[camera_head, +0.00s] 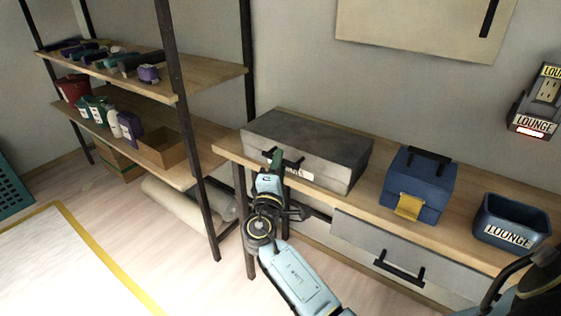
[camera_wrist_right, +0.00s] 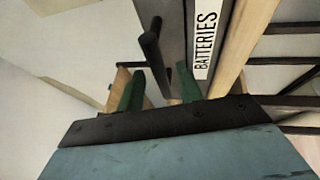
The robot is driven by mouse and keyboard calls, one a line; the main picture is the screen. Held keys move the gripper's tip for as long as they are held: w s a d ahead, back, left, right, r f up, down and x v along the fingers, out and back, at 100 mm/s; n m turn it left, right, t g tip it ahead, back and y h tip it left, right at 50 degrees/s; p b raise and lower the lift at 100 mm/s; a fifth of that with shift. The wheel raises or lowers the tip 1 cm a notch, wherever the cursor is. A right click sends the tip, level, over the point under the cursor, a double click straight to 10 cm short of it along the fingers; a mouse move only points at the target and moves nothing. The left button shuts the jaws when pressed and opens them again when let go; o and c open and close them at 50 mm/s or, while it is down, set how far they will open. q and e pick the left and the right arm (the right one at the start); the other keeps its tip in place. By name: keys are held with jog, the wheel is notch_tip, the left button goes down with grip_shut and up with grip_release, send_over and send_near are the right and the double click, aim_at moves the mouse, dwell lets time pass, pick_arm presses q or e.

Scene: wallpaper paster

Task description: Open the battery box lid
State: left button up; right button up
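The battery box is a long grey box (camera_head: 306,146) lying lid-closed on the wooden bench. It has a black handle on its front and a white label, partly hidden by my gripper. My right gripper (camera_head: 276,162) is at the box front, by the handle. In the right wrist view the label reads BATTERIES (camera_wrist_right: 206,45). There the green fingers of my right gripper (camera_wrist_right: 160,88) stand apart, with the black handle (camera_wrist_right: 154,55) in line with the gap between them. Contact with the handle cannot be told. My left gripper is not in view.
A blue box with a yellow latch (camera_head: 420,184) and a blue LOUNGE bin (camera_head: 511,222) stand right of the battery box on the bench (camera_head: 365,203). A drawer with a black handle (camera_head: 399,268) is below. A shelf rack (camera_head: 180,95) with several items stands left.

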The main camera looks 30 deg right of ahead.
jog(key=shift+x, duration=0.95)
jog(key=shift+c, duration=0.2)
grip_shut()
